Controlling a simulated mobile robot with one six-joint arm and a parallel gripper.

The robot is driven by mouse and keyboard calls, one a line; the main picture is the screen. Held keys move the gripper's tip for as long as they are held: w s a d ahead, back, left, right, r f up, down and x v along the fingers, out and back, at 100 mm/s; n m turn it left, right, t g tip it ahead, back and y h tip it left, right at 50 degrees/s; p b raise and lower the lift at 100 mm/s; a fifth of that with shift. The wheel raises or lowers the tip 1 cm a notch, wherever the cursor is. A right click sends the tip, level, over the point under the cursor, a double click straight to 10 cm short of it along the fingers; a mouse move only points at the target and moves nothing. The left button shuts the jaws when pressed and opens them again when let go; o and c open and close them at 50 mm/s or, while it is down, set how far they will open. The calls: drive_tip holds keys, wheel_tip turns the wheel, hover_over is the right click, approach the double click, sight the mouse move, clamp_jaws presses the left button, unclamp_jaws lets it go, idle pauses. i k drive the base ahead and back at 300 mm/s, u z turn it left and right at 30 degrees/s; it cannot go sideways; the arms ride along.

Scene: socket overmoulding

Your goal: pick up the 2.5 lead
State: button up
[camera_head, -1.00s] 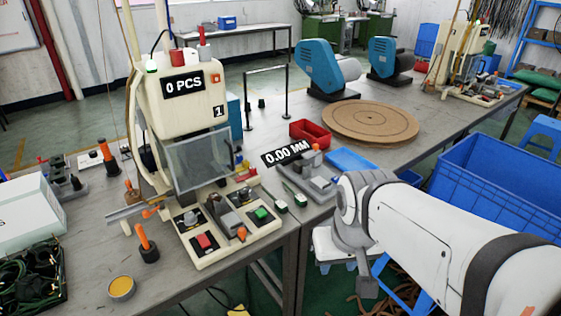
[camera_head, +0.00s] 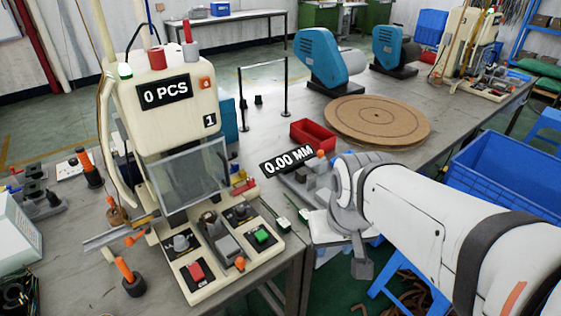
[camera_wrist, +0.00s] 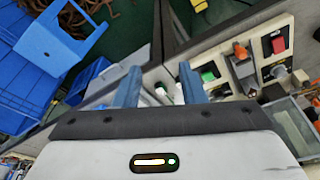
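I cannot identify the 2.5 lead by any label. Two small plug ends, pale with dark green parts, lie at the table's front edge beside the press in the head view (camera_head: 297,208); their cords are hard to make out. In the wrist view, white plug ends (camera_wrist: 162,92) show between and beyond the fingers of my gripper (camera_wrist: 159,82). The two blue fingers are spread apart, with nothing visibly held. In the head view, my arm reaches in from the right and its fingers cannot be made out clearly.
The press (camera_head: 165,105) reads 0 PCS, with red (camera_head: 195,271) and green (camera_head: 262,236) buttons. A gauge labelled 0.00 MM (camera_head: 287,161), a red bin (camera_head: 312,131) and a round brown turntable (camera_head: 377,121) stand behind. A blue crate (camera_head: 500,190) is at right. Brown pieces (camera_head: 410,292) lie low.

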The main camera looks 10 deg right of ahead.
sight(303, 215)
drive_tip(key=k, duration=1.2)
drive_tip(key=z, duration=0.45)
drive_tip(key=i, duration=1.8)
drive_tip(key=u, duration=0.3)
